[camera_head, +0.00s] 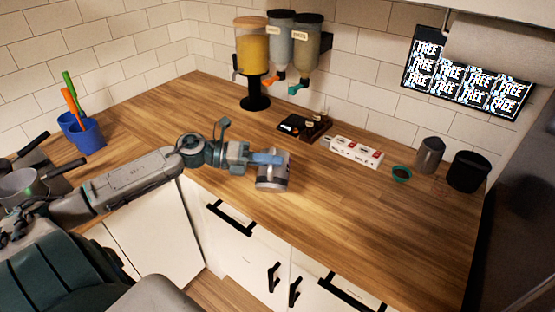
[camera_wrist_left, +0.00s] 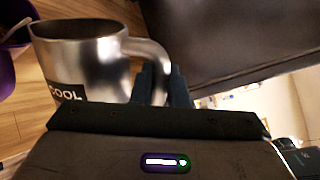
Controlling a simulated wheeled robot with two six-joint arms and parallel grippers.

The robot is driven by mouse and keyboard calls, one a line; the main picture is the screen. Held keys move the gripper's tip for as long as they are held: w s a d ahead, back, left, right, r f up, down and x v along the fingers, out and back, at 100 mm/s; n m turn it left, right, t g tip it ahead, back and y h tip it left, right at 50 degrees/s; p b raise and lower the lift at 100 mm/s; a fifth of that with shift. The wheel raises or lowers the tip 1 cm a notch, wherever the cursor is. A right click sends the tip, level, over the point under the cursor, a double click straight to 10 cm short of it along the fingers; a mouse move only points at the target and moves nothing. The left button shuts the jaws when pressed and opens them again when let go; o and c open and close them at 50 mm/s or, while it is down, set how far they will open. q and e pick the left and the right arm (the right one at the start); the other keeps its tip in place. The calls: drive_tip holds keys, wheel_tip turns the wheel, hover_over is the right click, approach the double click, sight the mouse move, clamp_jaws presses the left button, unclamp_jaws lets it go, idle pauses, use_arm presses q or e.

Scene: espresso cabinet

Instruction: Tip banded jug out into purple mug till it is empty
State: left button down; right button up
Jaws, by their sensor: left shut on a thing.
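A silver metal jug (camera_head: 273,178) is at the end of my left arm, over the middle of the counter. In the left wrist view the jug (camera_wrist_left: 85,60) shows a dark label band with the letters COOL, and its handle is on the gripper side. My left gripper (camera_head: 262,159) is shut on the handle; its dark fingers (camera_wrist_left: 160,85) also show in the left wrist view. A purple vessel (camera_wrist_left: 8,65), likely the purple mug, is cut off at the left edge there, beside the jug. I cannot pick it out in the head view. The jug's contents are hidden. My right gripper is out of view.
Blue cups (camera_head: 88,136) with utensils stand at the left. Dispensers (camera_head: 252,50) stand at the back wall. A small scale (camera_head: 292,124), a white box (camera_head: 354,151), a green-rimmed bowl (camera_head: 401,174) and dark canisters (camera_head: 468,172) are right. The counter's front right is clear.

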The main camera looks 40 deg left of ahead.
sight(271, 148)
use_arm(q)
drive_tip(key=shift+w+a+r+n, duration=0.25)
drive_tip(key=shift+w+r+n, duration=0.15)
drive_tip(key=shift+r+n, duration=0.15)
drive_tip(key=shift+r+p, duration=0.15)
drive_tip(key=shift+p, duration=0.2)
drive_tip(key=shift+w+a+r+n+g+p, duration=0.3)
drive_tip(key=shift+w+r+n+p, duration=0.15)
drive_tip(key=shift+w+r+n, duration=0.1)
drive_tip(key=shift+w+r+p, duration=0.15)
drive_tip(key=shift+p, duration=0.15)
